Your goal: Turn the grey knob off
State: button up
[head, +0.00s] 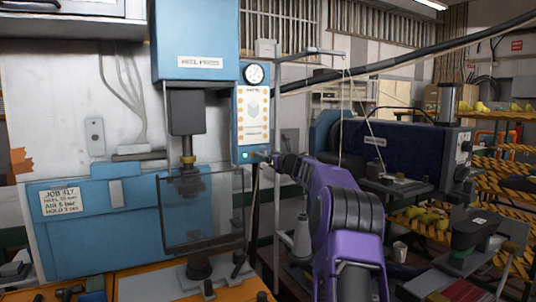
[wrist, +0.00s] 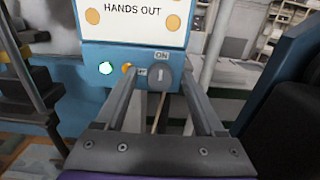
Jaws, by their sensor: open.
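The grey knob (wrist: 160,78) is on the lower edge of the blue control panel (wrist: 113,51). A label reading ON is above it and another label, partly covered, is at its left. The light mark on the knob stands about upright, towards ON. My gripper (wrist: 160,73) is open, with one finger on each side of the knob. I cannot tell whether the fingers touch it. In the head view my gripper (head: 276,158) is at the panel's lower right corner, and the knob cannot be made out there.
A lit green lamp (wrist: 106,68) and an orange button (wrist: 128,68) are left of the knob. The blue heel press (head: 195,42) with its clear guard (head: 200,212) stands left of my arm.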

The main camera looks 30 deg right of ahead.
grip_shut()
dwell(0.3)
jog(key=shift+n+b, duration=0.3)
jog(key=shift+a+f+n+b, duration=0.1)
jog(key=shift+n+b, duration=2.25)
jog(key=shift+n, duration=1.95)
jog(key=shift+a+f+n+b, duration=0.1)
jog(key=shift+n+b, duration=2.25)
jog(key=shift+n, duration=1.95)
